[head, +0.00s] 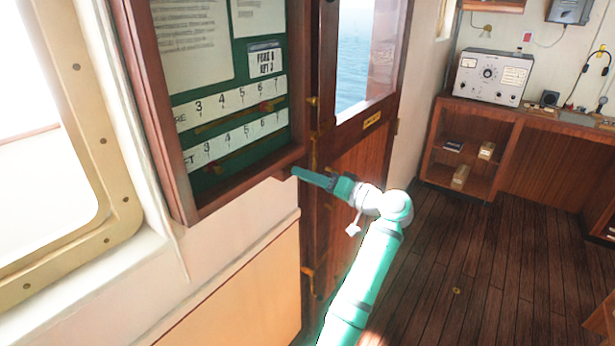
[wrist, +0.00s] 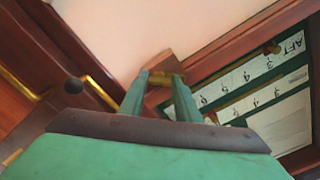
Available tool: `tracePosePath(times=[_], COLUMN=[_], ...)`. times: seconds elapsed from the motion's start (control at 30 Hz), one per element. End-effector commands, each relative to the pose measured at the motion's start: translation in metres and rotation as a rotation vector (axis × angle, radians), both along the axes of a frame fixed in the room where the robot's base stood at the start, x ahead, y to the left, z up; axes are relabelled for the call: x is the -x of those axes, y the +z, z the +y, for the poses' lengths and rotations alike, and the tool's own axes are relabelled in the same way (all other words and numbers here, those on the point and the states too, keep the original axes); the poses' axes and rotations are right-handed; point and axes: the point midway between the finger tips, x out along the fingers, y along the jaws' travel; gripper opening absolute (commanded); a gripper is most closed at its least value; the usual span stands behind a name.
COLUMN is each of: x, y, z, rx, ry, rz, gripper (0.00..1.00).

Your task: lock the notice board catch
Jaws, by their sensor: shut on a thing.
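The notice board (head: 178,110) is a dark wooden-framed case on the wall at the left of the head view. Its green panel holds papers and two number strips. My gripper (head: 296,172) is at the frame's lower right corner. In the wrist view, my gripper's two green fingers (wrist: 160,92) are closed on a small brass catch (wrist: 166,77) by a wooden corner of the frame. The fingers partly cover the catch, so I cannot tell its turn. In the head view the catch is hidden by the gripper tip.
A wooden door (head: 358,165) with a window stands just right of the board. A desk (head: 470,118) with a grey radio set (head: 492,76) is at the back right. The plank floor (head: 480,265) is clear.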

Motion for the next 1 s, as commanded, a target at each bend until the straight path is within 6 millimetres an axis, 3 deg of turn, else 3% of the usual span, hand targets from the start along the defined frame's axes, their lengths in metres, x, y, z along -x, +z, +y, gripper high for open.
tracePosePath(times=[0.6, 1.0], x=[-0.0009, -0.0009], y=[0.0006, 0.0007], z=[-0.0025, -0.0028], rx=[-0.333, -0.465], ry=[-0.006, -0.006], rz=[0.456, 0.636], gripper=[0.07, 0.07])
